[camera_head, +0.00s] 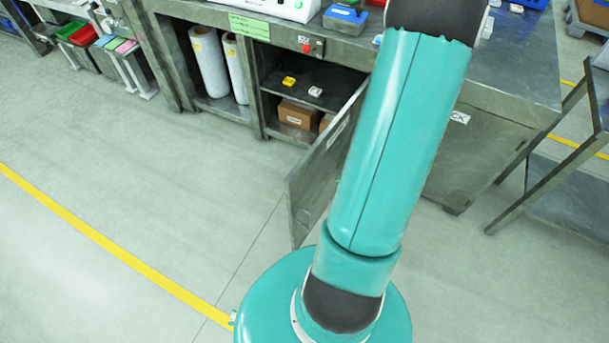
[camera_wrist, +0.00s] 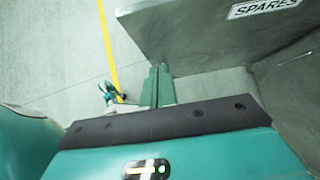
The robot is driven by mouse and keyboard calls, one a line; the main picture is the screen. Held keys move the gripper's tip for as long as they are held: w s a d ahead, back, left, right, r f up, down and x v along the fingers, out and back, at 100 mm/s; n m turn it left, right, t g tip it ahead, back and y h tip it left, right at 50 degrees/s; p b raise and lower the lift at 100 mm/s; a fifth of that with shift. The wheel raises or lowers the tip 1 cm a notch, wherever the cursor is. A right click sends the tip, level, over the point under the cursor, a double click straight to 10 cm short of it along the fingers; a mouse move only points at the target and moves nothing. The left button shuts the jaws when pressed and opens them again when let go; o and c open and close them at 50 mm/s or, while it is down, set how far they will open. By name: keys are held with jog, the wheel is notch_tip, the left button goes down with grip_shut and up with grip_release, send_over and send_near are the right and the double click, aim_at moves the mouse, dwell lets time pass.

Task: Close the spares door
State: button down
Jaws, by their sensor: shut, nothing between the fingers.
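The spares door (camera_head: 312,180) is a grey metal panel and stands swung open, jutting from the cabinet front toward me. In the wrist view the door (camera_wrist: 200,38) fills the upper right, with a white SPARES label (camera_wrist: 265,7). My gripper (camera_wrist: 159,70) is shut and empty, its green fingers close beside the door's edge. I cannot tell whether they touch it. My arm hides the gripper and part of the door in the head view.
The open cabinet (camera_head: 310,85) holds a yellow item (camera_head: 289,81), a white item (camera_head: 315,91) and cardboard boxes (camera_head: 297,115). White rolls (camera_head: 209,62) stand in the bay to the left. A metal table (camera_head: 560,195) stands at right. The floor at left is clear.

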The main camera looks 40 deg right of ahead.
aim_at(302, 175)
jog(key=shift+w+a+r+x, duration=0.1)
jog(key=shift+w+r+x, duration=0.25)
jog(key=shift+x, duration=1.8)
jog(key=shift+w+a+r+x, duration=0.1)
jog(key=shift+w+r+x, duration=0.25)
jog(key=shift+x, duration=1.8)
jog(key=shift+w+a+r+x, duration=0.1)
jog(key=shift+w+r+x, duration=0.25)
jog(key=shift+x, duration=1.8)
jog(key=shift+w, duration=0.1)
